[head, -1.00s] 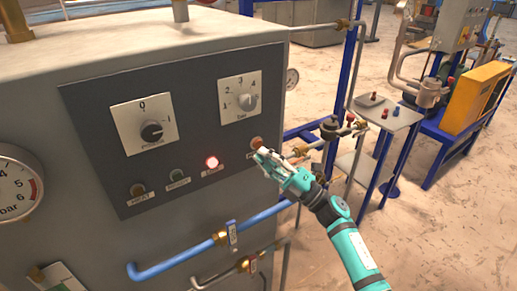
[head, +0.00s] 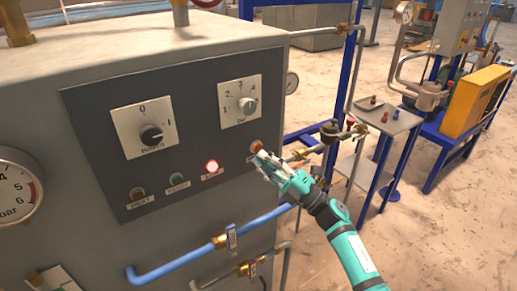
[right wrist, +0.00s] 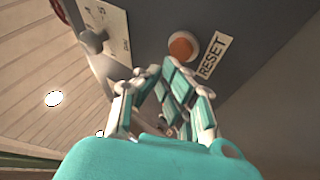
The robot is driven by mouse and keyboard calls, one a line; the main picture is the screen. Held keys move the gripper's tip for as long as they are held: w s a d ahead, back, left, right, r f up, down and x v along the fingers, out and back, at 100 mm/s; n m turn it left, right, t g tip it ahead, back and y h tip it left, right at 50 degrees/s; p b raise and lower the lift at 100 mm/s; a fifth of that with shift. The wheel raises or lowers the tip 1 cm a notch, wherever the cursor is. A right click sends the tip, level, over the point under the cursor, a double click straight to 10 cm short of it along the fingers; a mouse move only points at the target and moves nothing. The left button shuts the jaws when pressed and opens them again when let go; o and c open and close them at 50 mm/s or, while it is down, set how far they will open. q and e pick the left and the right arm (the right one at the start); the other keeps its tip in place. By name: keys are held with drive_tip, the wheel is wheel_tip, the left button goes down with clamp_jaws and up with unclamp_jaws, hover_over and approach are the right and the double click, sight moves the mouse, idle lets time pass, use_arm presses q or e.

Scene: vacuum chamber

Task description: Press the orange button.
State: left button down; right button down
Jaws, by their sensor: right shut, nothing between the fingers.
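The orange button (head: 256,146) is at the right end of the lower row on the dark control panel. In the right wrist view it is a round orange cap (right wrist: 183,46) in a pale ring, beside a label reading RESET. My right gripper (head: 262,159) is shut and empty, with its fingertips just below and in front of the button. My left gripper is not in view.
A blue pipe (head: 180,261) runs below. A small side table (head: 395,122) stands at the right.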

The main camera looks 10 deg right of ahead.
drive_tip(key=shift+w, duration=0.15)
idle(0.4)
drive_tip(key=shift+w+a+b, duration=0.1)
drive_tip(key=shift+w+b, duration=0.15)
drive_tip(key=shift+b, duration=0.1)
drive_tip(key=shift+w+a+b, duration=0.15)
drive_tip(key=shift+w+b, duration=0.15)
drive_tip(key=shift+w, duration=0.1)
idle(0.6)
drive_tip(key=shift+s, duration=0.1)
drive_tip(key=shift+s+d, duration=0.3)
drive_tip(key=shift+s, duration=0.45)
drive_tip(key=shift+p, duration=0.3)
drive_tip(key=s, duration=0.1)
drive_tip(key=s+d+p, duration=0.1)
drive_tip(key=s, duration=0.2)
drive_tip(key=shift+s+d, duration=0.3)
drive_tip(key=shift+d, duration=0.05)
